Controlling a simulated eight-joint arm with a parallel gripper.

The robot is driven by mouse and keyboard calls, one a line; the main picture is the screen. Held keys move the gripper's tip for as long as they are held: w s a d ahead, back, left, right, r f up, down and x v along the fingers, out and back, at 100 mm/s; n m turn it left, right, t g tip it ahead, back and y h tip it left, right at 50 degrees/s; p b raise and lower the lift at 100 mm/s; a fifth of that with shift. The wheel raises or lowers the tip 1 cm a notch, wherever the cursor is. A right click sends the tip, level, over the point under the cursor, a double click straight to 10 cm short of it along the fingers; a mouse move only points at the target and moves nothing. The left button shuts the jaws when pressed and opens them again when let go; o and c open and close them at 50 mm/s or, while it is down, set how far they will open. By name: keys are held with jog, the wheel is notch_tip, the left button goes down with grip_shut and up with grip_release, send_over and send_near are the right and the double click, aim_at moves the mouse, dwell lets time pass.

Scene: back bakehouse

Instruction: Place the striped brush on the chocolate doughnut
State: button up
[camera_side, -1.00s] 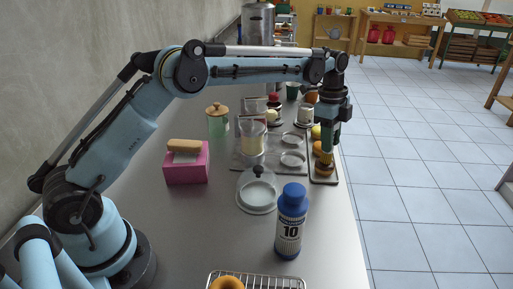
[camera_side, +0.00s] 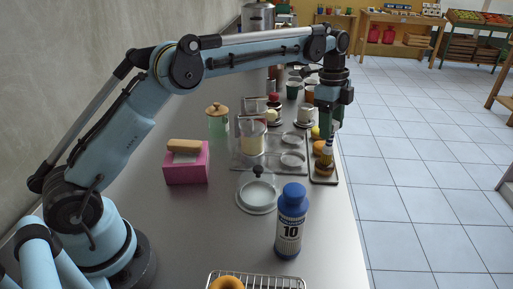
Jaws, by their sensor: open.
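My gripper (camera_side: 328,139) is open and points down over the dark tray (camera_side: 331,182) at the right edge of the counter. Just below its fingertips is a small upright thing with pale and dark bands, which looks like the striped brush (camera_side: 327,154). It appears to rest on a brown-orange doughnut (camera_side: 323,170) at the near end of the tray. The doughnut is too small to tell whether it is the chocolate one. Whether the fingertips still touch the brush is hard to tell.
A blue bottle (camera_side: 291,222) stands in front, near a glass-lidded dish (camera_side: 257,193). A pink box (camera_side: 186,164) and a jar (camera_side: 217,120) are left. A muffin-type tray (camera_side: 288,168) lies beside the dark tray.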

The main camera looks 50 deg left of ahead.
jog(key=r, duration=0.6)
jog(key=shift+a+r, duration=0.4)
jog(key=s+a+r+n+t, duration=0.3)
jog(key=s+r+n+t, duration=0.15)
jog(key=s+n, duration=0.5)
jog(key=s+f+n+t, duration=0.1)
jog(key=s+f+n, duration=0.2)
jog(key=s+f, duration=0.2)
jog(key=s+a+f+n+t+y, duration=0.1)
jog(key=s+f+n, duration=0.2)
jog(key=s, duration=0.8)
notch_tip(320, 180, down, 2)
jog(key=shift+s+f, duration=0.2)
jog(key=shift+s, duration=0.2)
jog(key=shift+a+n+t, duration=0.1)
jog(key=shift+n+t, duration=0.15)
